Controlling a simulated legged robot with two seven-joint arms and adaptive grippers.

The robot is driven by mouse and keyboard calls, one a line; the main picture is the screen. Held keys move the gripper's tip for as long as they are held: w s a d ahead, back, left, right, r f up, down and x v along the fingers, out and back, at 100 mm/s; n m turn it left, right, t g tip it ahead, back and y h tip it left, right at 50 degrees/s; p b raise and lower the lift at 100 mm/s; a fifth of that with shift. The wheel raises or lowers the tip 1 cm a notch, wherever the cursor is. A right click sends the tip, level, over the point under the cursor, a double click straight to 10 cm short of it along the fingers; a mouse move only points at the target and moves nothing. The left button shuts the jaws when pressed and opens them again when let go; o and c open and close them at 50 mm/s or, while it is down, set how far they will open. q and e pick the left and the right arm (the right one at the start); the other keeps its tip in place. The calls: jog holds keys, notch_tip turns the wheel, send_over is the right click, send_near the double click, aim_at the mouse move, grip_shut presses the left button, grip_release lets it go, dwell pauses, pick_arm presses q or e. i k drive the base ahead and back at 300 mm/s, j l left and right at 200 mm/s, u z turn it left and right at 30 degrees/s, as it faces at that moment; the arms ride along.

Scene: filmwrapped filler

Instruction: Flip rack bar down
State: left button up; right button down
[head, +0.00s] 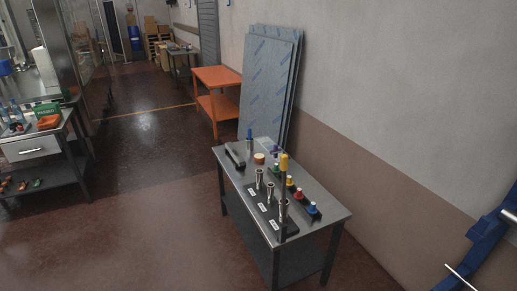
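A small steel-topped table (325,214) stands in the centre right. On it is a dark rack (261,211) with several upright metal cylinders (271,191) and small white labels along its front. Another dark upright post (282,222) stands at the near end of the rack. Neither of my grippers is in view.
Green, yellow, red and blue knobs (299,194) line the table's right side. A black object (234,157) lies at its far left. Wrapped panels (268,75) lean on the wall behind. A blue structure (490,238) is at the lower right. Floor left of the table is clear.

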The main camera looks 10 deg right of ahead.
aim_at(283, 157)
jog(key=i+l+u, duration=0.2)
jog(key=i, duration=0.25)
jog(key=i+l+u, duration=0.15)
jog(key=i+l, duration=0.15)
jog(key=i, duration=0.2)
